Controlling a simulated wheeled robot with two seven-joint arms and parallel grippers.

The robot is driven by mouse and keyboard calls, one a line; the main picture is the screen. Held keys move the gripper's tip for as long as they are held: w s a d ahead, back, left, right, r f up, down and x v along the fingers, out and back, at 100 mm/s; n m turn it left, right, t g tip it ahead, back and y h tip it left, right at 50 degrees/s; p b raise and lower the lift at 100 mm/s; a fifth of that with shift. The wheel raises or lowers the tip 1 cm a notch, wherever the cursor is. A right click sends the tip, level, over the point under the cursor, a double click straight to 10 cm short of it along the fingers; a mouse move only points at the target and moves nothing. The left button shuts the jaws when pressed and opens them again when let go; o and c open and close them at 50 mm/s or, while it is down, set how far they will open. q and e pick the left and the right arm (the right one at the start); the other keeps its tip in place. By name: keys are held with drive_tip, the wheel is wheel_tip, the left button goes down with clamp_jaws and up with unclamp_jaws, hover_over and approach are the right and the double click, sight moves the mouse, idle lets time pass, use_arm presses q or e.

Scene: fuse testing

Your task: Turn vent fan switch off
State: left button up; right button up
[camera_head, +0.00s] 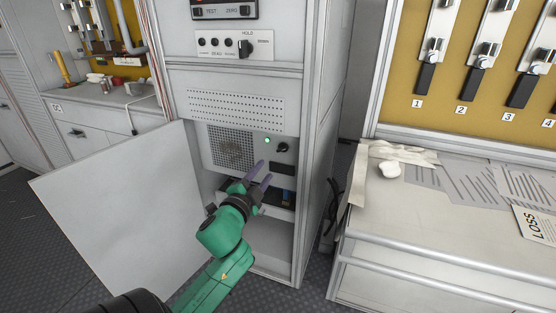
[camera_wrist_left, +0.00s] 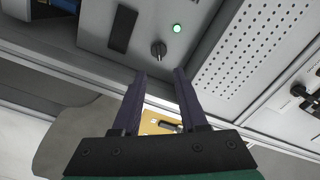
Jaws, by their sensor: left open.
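A black rotary switch (camera_head: 282,147) sits right of a lit green lamp (camera_head: 267,141). The wrist view also shows the switch (camera_wrist_left: 158,50) and the lit lamp (camera_wrist_left: 177,29). My left gripper (camera_head: 263,172) is open and empty, in front of and slightly below the switch. In the wrist view its two fingers (camera_wrist_left: 160,76) point toward the switch, apart from it. My right gripper is out of view.
An open white cabinet door (camera_head: 125,213) stands left of my arm. A perforated panel (camera_head: 236,108) and upper knobs (camera_head: 246,47) are above. A workbench (camera_head: 440,234) with papers is at right. A dark slot (camera_head: 283,169) lies below the switch.

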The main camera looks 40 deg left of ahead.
sight(280, 151)
use_arm(q)
drive_tip(key=b+x, duration=0.1)
drive_tip(key=x, duration=1)
drive_tip(key=shift+w+f, duration=0.1)
drive_tip(key=shift+w, duration=0.15)
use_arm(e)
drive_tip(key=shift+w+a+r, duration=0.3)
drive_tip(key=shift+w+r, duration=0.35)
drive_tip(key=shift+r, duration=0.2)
use_arm(q)
clamp_jaws()
